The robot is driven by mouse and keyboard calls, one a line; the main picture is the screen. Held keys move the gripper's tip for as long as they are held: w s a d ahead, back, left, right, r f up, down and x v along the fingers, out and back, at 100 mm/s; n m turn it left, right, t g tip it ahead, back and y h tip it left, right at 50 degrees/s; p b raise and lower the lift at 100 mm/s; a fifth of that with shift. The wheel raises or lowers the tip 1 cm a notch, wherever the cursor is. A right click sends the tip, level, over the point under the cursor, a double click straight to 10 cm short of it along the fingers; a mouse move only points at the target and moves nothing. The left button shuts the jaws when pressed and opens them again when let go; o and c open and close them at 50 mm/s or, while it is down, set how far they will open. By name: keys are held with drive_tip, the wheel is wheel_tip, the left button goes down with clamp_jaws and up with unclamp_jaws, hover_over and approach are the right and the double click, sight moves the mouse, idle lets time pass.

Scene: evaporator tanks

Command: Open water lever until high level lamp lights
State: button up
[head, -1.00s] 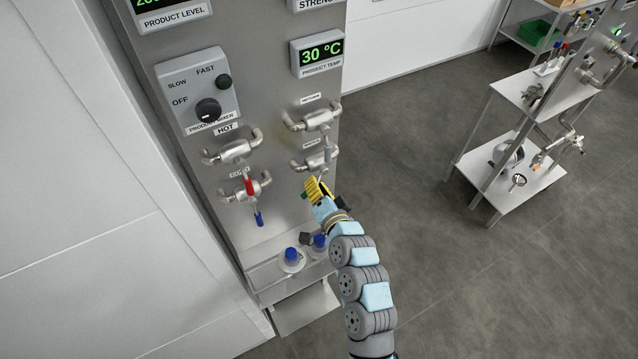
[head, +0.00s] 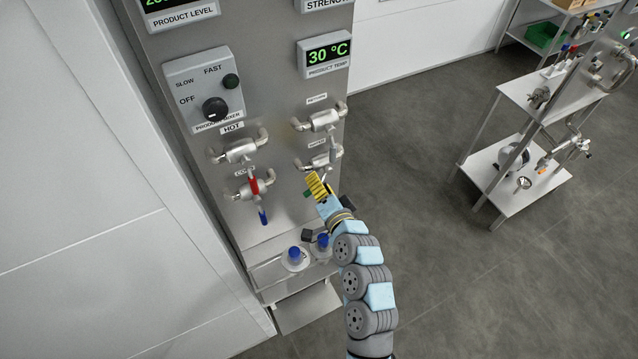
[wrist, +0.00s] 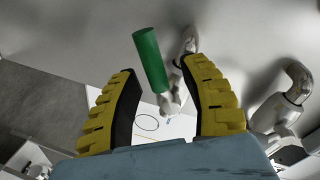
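My gripper (head: 318,186) is at the lower right valve (head: 318,162) on the steel panel, whose small label I cannot read. In the wrist view its two yellow fingers (wrist: 165,110) stand apart. In the head view my gripper hides most of this lever. The high level lamp cannot be made out; the top of the panel is cut off.
Another valve (head: 322,121) is just above. Blue-capped bottles (head: 295,257) stand on a low ledge. A steel cart (head: 510,190) stands right, across open floor.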

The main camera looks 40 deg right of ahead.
drive_tip(key=v, duration=1.2)
idle(0.3)
idle(6.5)
